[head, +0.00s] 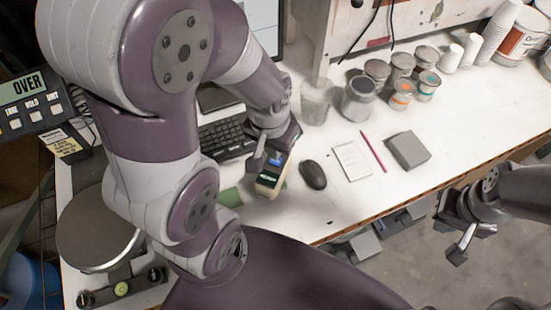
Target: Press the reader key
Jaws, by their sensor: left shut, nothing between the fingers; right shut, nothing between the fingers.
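The reader (268,184) looks like a small cream and dark handheld device with a lit blue screen, standing on the white bench in front of the keyboard. My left gripper (259,160) is shut and empty, pointing down at the reader's upper left side. I cannot tell whether its fingertips touch the reader, and the key itself is too small to make out. My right gripper (459,249) is shut and empty, out past the bench's front edge at the right.
A black mouse (313,175) lies just right of the reader, then a notepad (352,160), a pink pencil (374,151) and a grey block (408,150). Cans and cups stand behind. A scale with a round plate (98,232) is at left; its display (27,86) reads OVER.

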